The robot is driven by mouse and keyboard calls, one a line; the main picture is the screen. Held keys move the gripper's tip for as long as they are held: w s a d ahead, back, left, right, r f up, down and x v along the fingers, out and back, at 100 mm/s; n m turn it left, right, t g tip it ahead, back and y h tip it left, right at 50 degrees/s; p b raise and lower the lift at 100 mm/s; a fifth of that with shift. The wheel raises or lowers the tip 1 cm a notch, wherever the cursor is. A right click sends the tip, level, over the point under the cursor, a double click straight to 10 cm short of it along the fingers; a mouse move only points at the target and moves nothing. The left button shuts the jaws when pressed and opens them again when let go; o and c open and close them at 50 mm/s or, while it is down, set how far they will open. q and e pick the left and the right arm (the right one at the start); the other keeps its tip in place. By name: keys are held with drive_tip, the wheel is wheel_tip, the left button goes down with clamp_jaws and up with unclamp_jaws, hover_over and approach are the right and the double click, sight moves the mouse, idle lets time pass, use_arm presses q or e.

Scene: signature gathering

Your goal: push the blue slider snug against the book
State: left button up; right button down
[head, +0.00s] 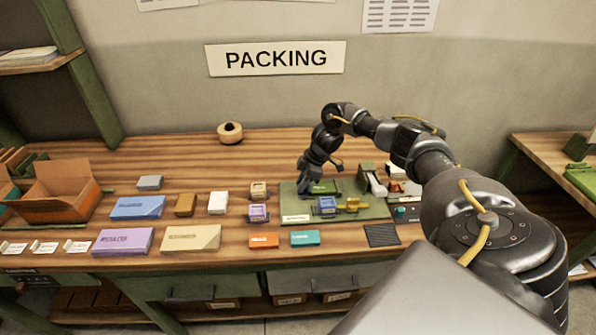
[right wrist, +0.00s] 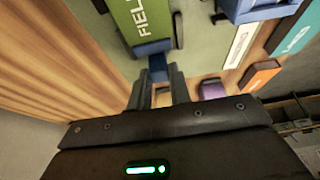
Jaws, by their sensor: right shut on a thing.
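The green book (head: 323,187) lies on the green mat (head: 374,212); its "FIEL" lettering shows in the right wrist view (right wrist: 143,18). The blue slider (right wrist: 153,47) is a bar across the near end of the book, with a blue tab sticking out towards my gripper. The bar looks very close to the book; I cannot tell whether they touch all along. My right gripper (right wrist: 157,86) is shut on the slider's tab; in the head view the gripper (head: 308,184) is at the book's left end and mostly hides the slider. My left gripper is not in view.
A blue block (head: 327,205) and a yellow piece (head: 352,204) stand on the mat in front of the book. A purple block (head: 258,213) and a tan block (head: 258,190) are left of the mat. Orange (head: 264,240) and teal (head: 305,237) boxes lie near the front edge.

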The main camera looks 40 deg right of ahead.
drive_tip(key=c, duration=1.3)
unclamp_jaws()
drive_tip(key=shift+s+d, duration=0.2)
drive_tip(key=shift+d, duration=0.05)
drive_tip(key=shift+c, duration=0.2)
drive_tip(key=shift+o, duration=0.3)
drive_tip(key=shift+a, duration=0.1)
drive_tip(key=shift+w+r, duration=0.1)
drive_tip(key=shift+r, duration=0.3)
drive_tip(key=b+v, duration=0.1)
drive_tip(key=v, duration=0.9)
drive_tip(key=shift+d+b, duration=0.2)
drive_tip(key=shift+b, duration=0.15)
